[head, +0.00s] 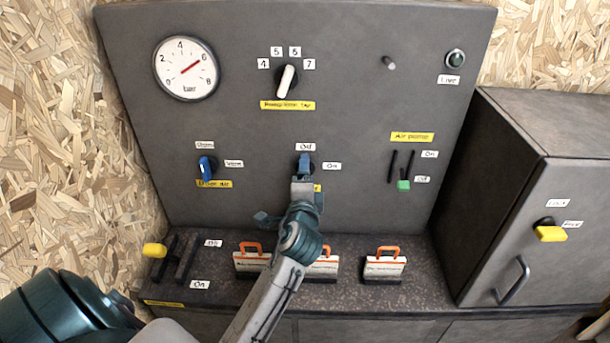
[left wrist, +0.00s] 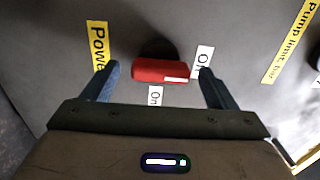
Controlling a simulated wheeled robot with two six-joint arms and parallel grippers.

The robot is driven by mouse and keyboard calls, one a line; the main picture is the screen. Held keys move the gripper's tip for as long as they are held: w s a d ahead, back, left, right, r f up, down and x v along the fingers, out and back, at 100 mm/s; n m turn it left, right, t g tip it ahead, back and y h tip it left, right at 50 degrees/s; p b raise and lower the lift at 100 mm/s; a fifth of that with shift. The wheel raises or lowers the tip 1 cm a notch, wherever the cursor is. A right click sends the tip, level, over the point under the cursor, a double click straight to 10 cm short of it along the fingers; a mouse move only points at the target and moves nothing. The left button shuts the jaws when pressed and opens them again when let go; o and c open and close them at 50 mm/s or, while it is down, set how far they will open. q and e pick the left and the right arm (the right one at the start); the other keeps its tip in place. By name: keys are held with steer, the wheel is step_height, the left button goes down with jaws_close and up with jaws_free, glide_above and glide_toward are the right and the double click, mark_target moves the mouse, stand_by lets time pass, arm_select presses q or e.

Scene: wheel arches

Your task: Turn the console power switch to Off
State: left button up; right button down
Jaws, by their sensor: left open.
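The console power switch (left wrist: 158,71) has a red bar handle on a dark round base (head: 310,167). In the left wrist view the bar lies lengthwise between the Off label (left wrist: 203,60) and the yellow Power label (left wrist: 98,44). Its white mark is at the end by Off; the On label (left wrist: 155,96) is to the side. My left gripper (head: 304,164) is in front of the switch and hides the red handle in the head view. Its fingers (left wrist: 157,70) are open, one beyond each end of the bar, with visible gaps. My right gripper is out of view.
A blue-handled switch (head: 206,168) is left on the panel and a green-tipped slider (head: 403,185) right. Above are a gauge (head: 187,68) and a white-pointer knob (head: 286,81). Orange-handled cases (head: 384,267) and a yellow-knobbed lever (head: 154,250) occupy the ledge below.

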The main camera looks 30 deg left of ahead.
arm_select(q)
steer(key=b+v, duration=0.1)
steer(key=v, duration=0.7)
steer(key=shift+s, duration=0.25)
steer(key=s+d+f+n+g+h, duration=0.2)
steer(key=s+f+n+g+h, duration=0.3)
steer(key=s+f, duration=0.7)
steer(key=s+d+f+n+g+h, duration=0.2)
steer(key=s+f+n+g+h, duration=0.35)
steer(key=s+f, duration=0.6)
step_height(320, 180, down, 30)
steer(key=a+g+y, duration=0.2)
steer(key=g, duration=0.1)
steer(key=s+a+f, duration=0.1)
steer(key=s+f, duration=1.6)
steer(key=s, duration=0.1)
steer(key=shift+a+f+n, duration=0.3)
steer(key=shift+f+n, duration=0.05)
steer(key=shift+f, duration=0.05)
steer(key=shift+g, duration=0.25)
